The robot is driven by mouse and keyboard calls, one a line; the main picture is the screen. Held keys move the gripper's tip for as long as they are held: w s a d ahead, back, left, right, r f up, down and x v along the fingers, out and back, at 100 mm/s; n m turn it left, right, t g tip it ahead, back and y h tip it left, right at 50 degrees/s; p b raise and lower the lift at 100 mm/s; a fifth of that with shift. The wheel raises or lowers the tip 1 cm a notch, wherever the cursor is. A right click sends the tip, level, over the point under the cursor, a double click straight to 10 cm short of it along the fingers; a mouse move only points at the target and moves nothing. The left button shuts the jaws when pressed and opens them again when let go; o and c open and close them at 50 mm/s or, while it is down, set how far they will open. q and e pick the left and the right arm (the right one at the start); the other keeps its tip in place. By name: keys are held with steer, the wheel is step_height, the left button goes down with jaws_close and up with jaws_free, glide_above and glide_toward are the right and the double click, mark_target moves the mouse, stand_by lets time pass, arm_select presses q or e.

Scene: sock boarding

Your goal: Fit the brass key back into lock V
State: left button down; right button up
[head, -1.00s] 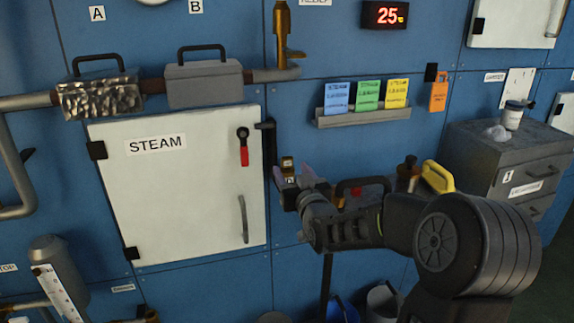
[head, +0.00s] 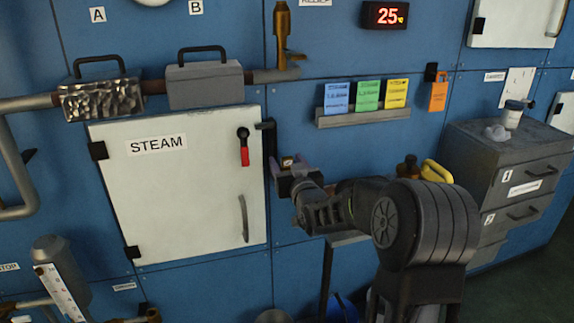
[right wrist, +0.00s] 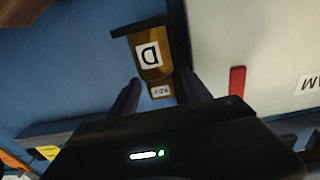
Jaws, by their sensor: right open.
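A brass lock body with a black bar and a white letter label, which looks like a D, shows in the right wrist view (right wrist: 152,55). Below it in that picture is a brass piece with a small white tag that seems to read KEY (right wrist: 160,91); I cannot tell whether it is seated in the lock. My right gripper (right wrist: 160,88) is open, its two dark fingers on either side of this tagged piece. In the head view my right gripper (head: 291,169) is at the blue wall just right of the STEAM door and largely hides the lock and key. My left gripper is out of view.
The white STEAM door (head: 180,190) has a red-handled latch (head: 244,150). A shelf (head: 363,117) with blue, green and yellow cards is above my right arm. A yellow handle (head: 437,172) and a grey drawer cabinet (head: 500,150) stand to the right.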

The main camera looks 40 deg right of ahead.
jaws_close()
stand_by(0.6)
